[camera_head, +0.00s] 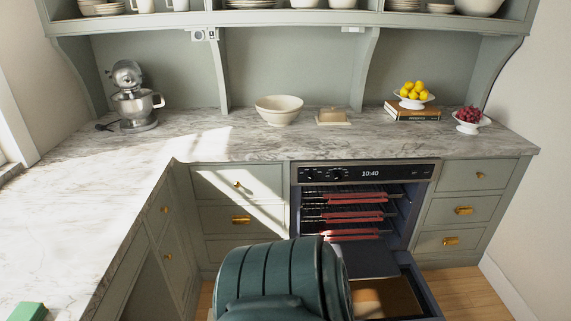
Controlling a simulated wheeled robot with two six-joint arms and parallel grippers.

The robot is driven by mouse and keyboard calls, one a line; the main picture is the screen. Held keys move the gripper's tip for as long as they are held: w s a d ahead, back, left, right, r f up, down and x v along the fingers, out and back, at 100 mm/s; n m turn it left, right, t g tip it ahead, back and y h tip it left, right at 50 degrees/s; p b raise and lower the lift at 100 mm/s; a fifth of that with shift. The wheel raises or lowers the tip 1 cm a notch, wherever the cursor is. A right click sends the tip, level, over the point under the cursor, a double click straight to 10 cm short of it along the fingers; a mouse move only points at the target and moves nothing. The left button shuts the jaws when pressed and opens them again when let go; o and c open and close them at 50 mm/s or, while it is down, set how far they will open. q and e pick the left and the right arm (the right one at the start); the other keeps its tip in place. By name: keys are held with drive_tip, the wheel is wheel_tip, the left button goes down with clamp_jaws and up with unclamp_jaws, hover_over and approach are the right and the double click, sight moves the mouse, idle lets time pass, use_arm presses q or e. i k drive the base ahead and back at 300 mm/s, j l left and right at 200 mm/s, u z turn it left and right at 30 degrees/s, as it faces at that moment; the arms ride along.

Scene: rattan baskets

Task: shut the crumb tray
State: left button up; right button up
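The built-in oven (365,172) stands open below the back counter, its clock reading 10:40. A dark flat panel (368,258) sticks out toward me below the lowest rack; it looks like the crumb tray, pulled out, but I cannot be sure. The oven door (418,284) is folded down beneath and in front of it, with floor-coloured light in its window. A large dark green ribbed shape hides the left part of the door and perhaps of the panel. Neither of my grippers is in view.
Several oven racks (345,214) with red front strips sit inside. Closed drawers with brass pulls flank the oven (240,220). The marble counter (90,215) holds a mixer (134,100), bowl (278,110), butter dish (333,117) and fruit (413,92). A green item (29,312) lies at lower left.

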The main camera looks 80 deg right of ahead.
sight(365, 259)
drive_tip(key=z, duration=1.95)
